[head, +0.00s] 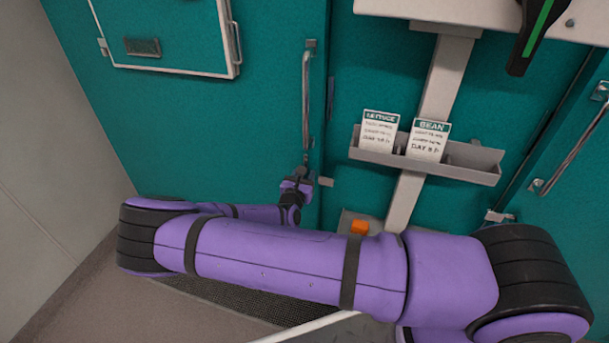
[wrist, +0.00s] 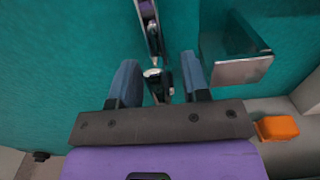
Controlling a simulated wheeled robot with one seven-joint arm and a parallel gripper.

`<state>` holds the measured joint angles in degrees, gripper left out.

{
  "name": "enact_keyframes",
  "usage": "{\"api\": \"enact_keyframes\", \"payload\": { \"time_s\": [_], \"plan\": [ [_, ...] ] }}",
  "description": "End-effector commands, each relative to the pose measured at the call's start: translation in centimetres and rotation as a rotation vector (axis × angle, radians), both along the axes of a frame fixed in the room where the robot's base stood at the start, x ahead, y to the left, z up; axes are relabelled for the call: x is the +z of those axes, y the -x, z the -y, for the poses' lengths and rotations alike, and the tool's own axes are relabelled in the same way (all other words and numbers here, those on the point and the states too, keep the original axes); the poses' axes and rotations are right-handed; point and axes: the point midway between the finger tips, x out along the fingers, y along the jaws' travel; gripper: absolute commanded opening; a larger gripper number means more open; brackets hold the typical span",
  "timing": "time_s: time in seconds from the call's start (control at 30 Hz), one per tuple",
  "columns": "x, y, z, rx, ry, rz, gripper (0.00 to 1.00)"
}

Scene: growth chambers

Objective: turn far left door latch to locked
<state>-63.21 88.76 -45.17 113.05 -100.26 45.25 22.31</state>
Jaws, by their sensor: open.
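The far left door (head: 262,125) is a teal panel with a vertical metal handle bar (head: 306,95) near its right edge. My gripper (head: 298,184) is at the door face just below the bar. In the wrist view my gripper (wrist: 157,66) is open, one finger on each side of a small metal piece, apparently the latch (wrist: 153,76), below the handle's lower end (wrist: 152,30). I cannot tell whether the fingers touch it, nor which way it is turned. In the head view my gripper hides it. A metal block (wrist: 240,68) sticks out right of the fingers; it also shows in the head view (head: 326,181).
A grey tray (head: 470,170) with a lettuce card (head: 379,130) and a bean card (head: 428,139) hangs on a post to the right. An orange block (head: 359,227) sits low behind my arm. Another handle (head: 573,150) is at the far right.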

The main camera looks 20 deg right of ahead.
Motion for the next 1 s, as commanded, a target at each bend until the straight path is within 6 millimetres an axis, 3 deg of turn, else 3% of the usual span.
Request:
{"api": "enact_keyframes", "payload": {
  "time_s": [0.4,0.57,0.6,1.0],
  "plan": [
    [0.01,-0.59,0.44,0.0,0.0,0.0,0.4],
    [0.01,-0.58,0.43,0.0,0.0,0.0,0.04],
    [0.01,-0.58,0.43,0.0,0.0,0.0,0.0],
    [0.01,-0.59,0.4,-0.001,-0.045,0.032,0.0]
  ]
}}
